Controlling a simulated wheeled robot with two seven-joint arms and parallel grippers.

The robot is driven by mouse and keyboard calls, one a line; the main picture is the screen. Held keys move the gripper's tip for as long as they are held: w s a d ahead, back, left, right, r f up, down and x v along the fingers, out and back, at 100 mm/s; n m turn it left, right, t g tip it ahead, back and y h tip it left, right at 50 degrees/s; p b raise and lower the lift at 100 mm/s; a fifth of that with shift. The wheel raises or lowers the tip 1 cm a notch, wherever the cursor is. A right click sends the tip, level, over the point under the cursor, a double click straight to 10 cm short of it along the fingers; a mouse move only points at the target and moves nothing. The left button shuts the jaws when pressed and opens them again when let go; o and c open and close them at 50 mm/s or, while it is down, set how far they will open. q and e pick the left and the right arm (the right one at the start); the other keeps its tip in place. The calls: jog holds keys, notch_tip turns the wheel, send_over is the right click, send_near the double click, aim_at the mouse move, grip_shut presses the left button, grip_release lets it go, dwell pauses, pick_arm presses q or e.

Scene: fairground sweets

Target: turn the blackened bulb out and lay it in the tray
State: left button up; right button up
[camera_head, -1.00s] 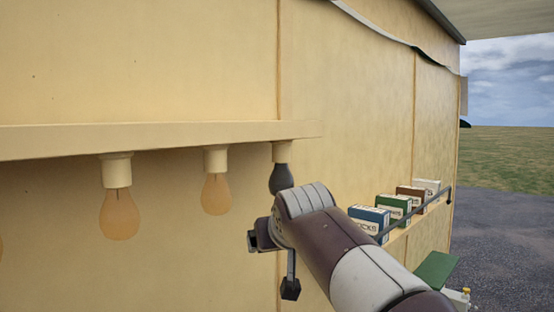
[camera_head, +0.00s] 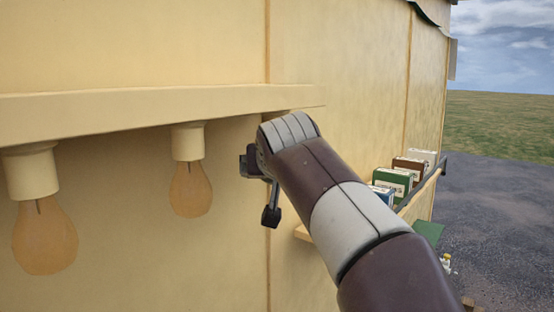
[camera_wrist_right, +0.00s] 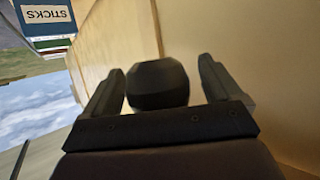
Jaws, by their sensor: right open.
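The blackened bulb (camera_wrist_right: 157,83) shows as a dark rounded shape between the two fingers of my right gripper (camera_wrist_right: 162,92) in the right wrist view. The fingers stand apart on either side of it, with a gap visible at each side. In the head view my right gripper (camera_head: 262,187) is below the end of the beam, and my arm hides the blackened bulb and its socket. I cannot make out the tray for certain. My left gripper is out of view.
Two clear orange bulbs, a near one (camera_head: 45,240) and a farther one (camera_head: 190,190), hang from the cream beam (camera_head: 150,110) left of my gripper. Several boxes (camera_head: 392,182) stand on a railed wall shelf to the right. A green flat thing (camera_head: 428,232) lies beyond my arm.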

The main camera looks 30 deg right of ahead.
jog(key=v, duration=0.2)
jog(key=shift+s, duration=0.45)
jog(key=shift+c, duration=0.6)
jog(key=shift+w+d, duration=0.1)
jog(key=shift+w, duration=0.1)
jog(key=c, duration=0.5)
jog(key=shift+w+f, duration=0.1)
jog(key=shift+w, duration=0.2)
jog(key=shift+c, duration=1.3)
jog(key=shift+f+b, duration=0.2)
jog(key=shift+b, duration=0.1)
jog(key=shift+m+g+h, duration=0.3)
jog(key=shift+m+h, duration=0.2)
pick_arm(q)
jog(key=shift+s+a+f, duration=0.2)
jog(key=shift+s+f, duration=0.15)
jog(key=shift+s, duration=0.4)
pick_arm(e)
jog(key=shift+r+m+h, duration=0.1)
jog(key=shift+m+h, duration=0.3)
jog(key=shift+h, duration=0.1)
jog(key=o, duration=1)
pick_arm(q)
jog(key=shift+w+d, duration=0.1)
pick_arm(e)
jog(key=shift+o, duration=0.2)
jog(key=shift+w, duration=0.15)
